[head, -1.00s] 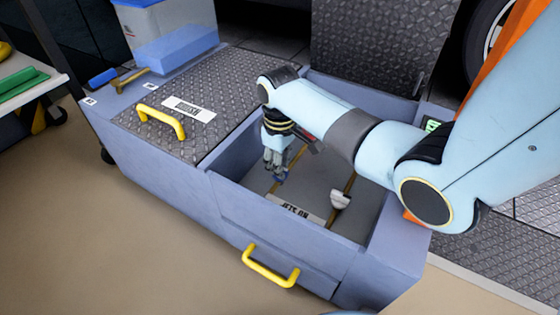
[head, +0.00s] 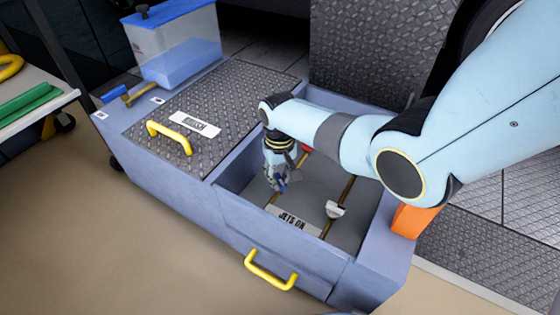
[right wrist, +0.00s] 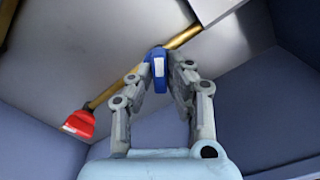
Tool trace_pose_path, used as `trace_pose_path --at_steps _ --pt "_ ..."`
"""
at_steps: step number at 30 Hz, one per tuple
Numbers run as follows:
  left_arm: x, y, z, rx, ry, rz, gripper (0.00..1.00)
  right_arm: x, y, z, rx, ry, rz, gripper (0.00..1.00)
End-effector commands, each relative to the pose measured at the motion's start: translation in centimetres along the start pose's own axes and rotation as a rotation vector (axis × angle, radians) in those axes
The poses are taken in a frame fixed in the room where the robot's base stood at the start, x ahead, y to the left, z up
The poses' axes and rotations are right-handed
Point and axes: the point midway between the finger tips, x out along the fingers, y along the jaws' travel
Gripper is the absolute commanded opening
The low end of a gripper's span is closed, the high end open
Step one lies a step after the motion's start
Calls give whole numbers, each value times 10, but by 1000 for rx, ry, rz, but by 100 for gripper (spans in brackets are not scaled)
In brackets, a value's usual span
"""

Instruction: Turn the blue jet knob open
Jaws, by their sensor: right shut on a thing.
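The blue jet knob (right wrist: 160,68) sits on a brass pipe inside the open bay, with a white mark on its face. In the right wrist view its long side stands at an angle to the pipe. It also shows small in the head view (head: 282,184), partly covered by fingers. My right gripper (head: 277,182) reaches down into the bay and is shut on the knob; in the right wrist view (right wrist: 161,75) its fingers lie on either side of it. A "JETS ON" label (head: 291,218) lies near the knob. My left gripper is out of view.
A red handle (right wrist: 78,123) is on the same pipe, and a pale knob (head: 335,209) is on a second pipe. Bay walls surround my gripper. A raised tread-plate lid (head: 375,60) stands behind. A closed lid with a yellow handle (head: 169,138) is left.

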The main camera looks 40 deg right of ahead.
Motion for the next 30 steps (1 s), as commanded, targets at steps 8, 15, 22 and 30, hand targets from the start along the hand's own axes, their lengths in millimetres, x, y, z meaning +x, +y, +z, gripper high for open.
trace_pose_path --at_steps 8,15,22,30 --pt "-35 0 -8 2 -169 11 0 -4 -1 -1 261 1 -1 0" --pt "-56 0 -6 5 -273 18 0 -2 0 -1 488 2 -1 0" --pt "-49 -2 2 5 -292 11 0 -1 0 -1 686 1 0 0" --pt "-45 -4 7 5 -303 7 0 -1 0 -1 853 1 0 0"
